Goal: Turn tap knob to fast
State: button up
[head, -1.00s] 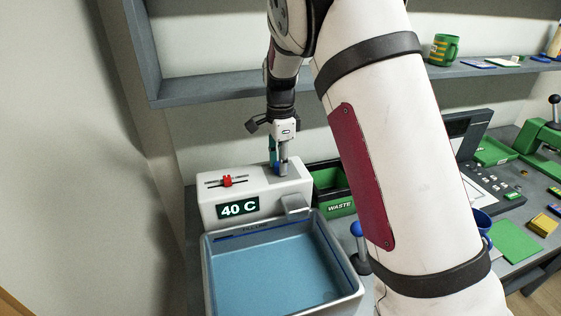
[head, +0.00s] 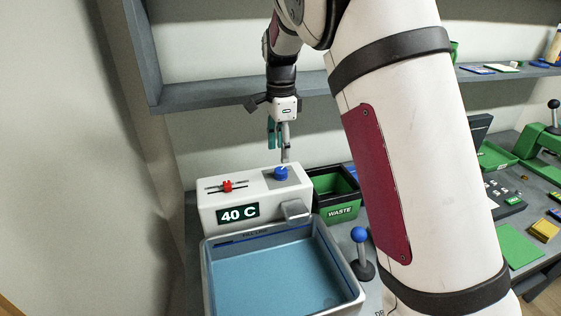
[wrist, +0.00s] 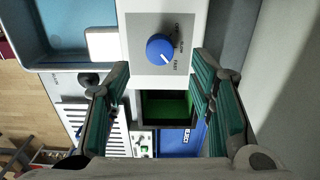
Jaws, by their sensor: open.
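The blue tap knob (head: 281,173) sits on top of the white tap housing (head: 232,202), behind the basin. In the wrist view the knob (wrist: 160,48) shows a white pointer mark aimed to the lower right, towards the label that reads FAST. Small OFF and SLOW labels lie above that one. My gripper (head: 279,146) is open and empty, just above the knob and apart from it. In the wrist view its teal-padded fingers (wrist: 159,72) are spread wide, with the knob beyond them in the gap.
The water-filled basin (head: 213,280) stands in front of the housing. A red slider (head: 227,186) and a 40 C display (head: 238,213) are left of the knob. A green WASTE bin (head: 340,210) stands close at right. A grey shelf (head: 215,95) crosses behind my arm.

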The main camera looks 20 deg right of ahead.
aim_at(281, 169)
notch_tip(281, 169, up, 6)
jog(key=shift+f, duration=0.25)
jog(key=s+r+n+t, duration=0.1)
jog(key=s+r+n, duration=0.2)
jog(key=s, duration=0.3)
jog(key=s+r+n+t+y, duration=0.1)
jog(key=s+r+n, duration=0.15)
jog(key=s, duration=0.25)
jog(key=s+r+n+t, duration=0.1)
jog(key=s+r+n, duration=0.15)
jog(key=s, duration=0.35)
jog(key=s+f+n+t+h, duration=0.1)
jog(key=s+f+n, duration=0.3)
jog(key=s+n, duration=0.6)
jog(key=s+t, duration=0.1)
jog(key=s, duration=0.4)
jog(key=shift+s, duration=0.4)
